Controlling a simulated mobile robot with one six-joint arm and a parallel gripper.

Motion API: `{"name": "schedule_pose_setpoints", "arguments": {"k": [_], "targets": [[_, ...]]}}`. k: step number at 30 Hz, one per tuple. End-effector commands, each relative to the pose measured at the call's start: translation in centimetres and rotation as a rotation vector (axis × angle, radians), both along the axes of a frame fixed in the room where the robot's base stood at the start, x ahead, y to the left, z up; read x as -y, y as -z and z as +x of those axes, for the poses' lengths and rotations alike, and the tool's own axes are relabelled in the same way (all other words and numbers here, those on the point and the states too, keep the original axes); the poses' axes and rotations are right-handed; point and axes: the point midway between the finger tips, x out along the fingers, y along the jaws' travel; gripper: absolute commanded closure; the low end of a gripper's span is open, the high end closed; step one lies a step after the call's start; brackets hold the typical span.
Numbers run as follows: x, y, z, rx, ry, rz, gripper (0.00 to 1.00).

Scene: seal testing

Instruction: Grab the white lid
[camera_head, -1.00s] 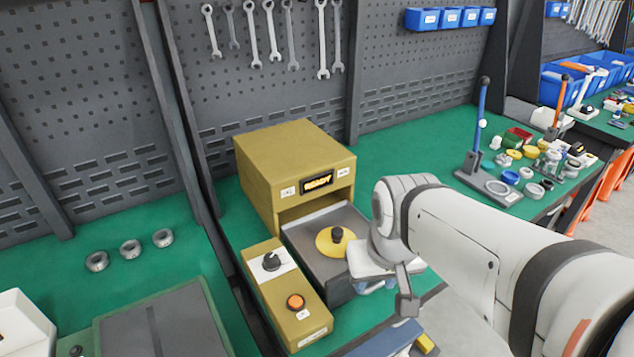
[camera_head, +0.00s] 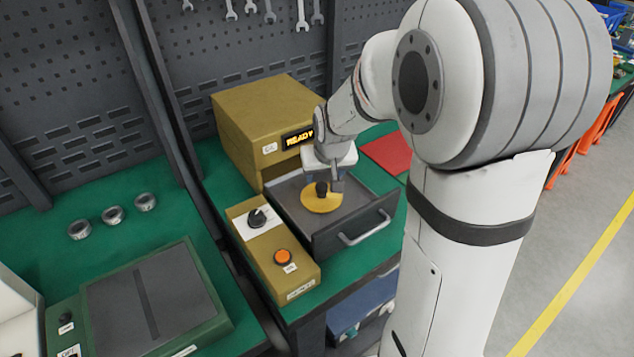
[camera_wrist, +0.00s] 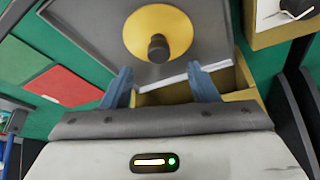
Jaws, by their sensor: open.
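No white lid can be made out in these frames. A yellow disc (camera_head: 318,204) with a black knob (camera_head: 321,188) lies in the grey open drawer (camera_head: 290,221) of the mustard tester box (camera_head: 250,122). The disc also shows in the wrist view (camera_wrist: 140,30), with its knob (camera_wrist: 158,48) just beyond the fingertips. My gripper (camera_wrist: 160,67) is open and empty, its two blue fingers apart. In the head view my gripper (camera_head: 330,172) is over the back of the drawer, close to the knob and the box front.
A mustard control box (camera_head: 272,248) with a dial and orange button stands left of the drawer. A red mat (camera_head: 388,152) lies to the right. Three grey rings (camera_head: 112,215) and a green-framed grey panel (camera_head: 150,297) are on the left bench.

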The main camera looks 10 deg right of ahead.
Motion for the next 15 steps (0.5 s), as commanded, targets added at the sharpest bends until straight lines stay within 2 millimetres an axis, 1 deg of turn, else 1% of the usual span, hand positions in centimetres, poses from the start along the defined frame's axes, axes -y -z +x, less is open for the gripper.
{"name": "schedule_pose_setpoints", "arguments": {"k": [3, 11, 15], "targets": [[0.0, 1.0, 0.7, 0.002, 0.000, 0.000, 0.46], [0.1, 3.6, 1.6, 0.000, 0.001, 0.000, 0.46], [0.3, 5.5, 2.2, 0.000, 0.002, 0.000, 0.46]]}}
